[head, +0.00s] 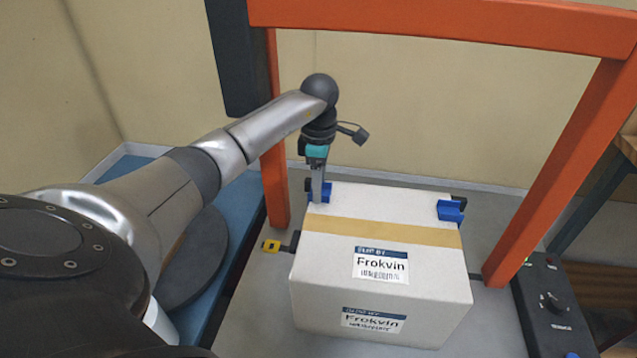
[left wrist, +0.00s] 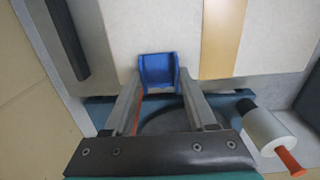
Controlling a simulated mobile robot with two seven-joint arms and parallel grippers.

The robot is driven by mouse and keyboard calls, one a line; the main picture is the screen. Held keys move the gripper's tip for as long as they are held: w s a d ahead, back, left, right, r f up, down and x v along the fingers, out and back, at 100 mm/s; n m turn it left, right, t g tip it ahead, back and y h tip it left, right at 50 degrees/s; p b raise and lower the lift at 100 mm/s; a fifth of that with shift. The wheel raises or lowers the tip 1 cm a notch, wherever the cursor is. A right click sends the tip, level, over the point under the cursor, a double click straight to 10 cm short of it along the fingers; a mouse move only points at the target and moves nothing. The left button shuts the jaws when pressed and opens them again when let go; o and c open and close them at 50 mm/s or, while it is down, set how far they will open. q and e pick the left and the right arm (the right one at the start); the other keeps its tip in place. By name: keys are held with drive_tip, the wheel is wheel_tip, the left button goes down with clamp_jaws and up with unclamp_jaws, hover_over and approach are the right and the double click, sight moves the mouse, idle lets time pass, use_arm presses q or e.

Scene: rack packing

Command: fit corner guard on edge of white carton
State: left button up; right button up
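The white carton (head: 330,270) stands under an orange arch, with a tan tape band across its top and Frokvin labels. A blue corner guard (head: 326,192) is at the carton's back left top edge; in the left wrist view the guard (left wrist: 158,70) lies against the carton's edge between my fingertips. My left gripper (head: 318,190) reaches down onto it, and its fingers (left wrist: 159,82) press on the guard's two sides. Whether the guard is fully seated cannot be told. A second blue guard (head: 451,211) sits at the back right edge. My right gripper is not in view.
The orange arch (head: 430,24) spans the carton, its posts close on both sides. A dark control box (head: 552,303) stands at the right. A yellow tag (head: 271,246) is left of the carton. A white roll with an orange end (left wrist: 268,130) shows in the left wrist view.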

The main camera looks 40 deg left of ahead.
use_arm(q)
drive_tip(key=o, duration=0.5)
wheel_tip(320, 180, up, 6)
drive_tip(key=shift+r+p, duration=0.25)
drive_tip(key=shift+p, duration=0.45)
drive_tip(key=shift+r, duration=0.5)
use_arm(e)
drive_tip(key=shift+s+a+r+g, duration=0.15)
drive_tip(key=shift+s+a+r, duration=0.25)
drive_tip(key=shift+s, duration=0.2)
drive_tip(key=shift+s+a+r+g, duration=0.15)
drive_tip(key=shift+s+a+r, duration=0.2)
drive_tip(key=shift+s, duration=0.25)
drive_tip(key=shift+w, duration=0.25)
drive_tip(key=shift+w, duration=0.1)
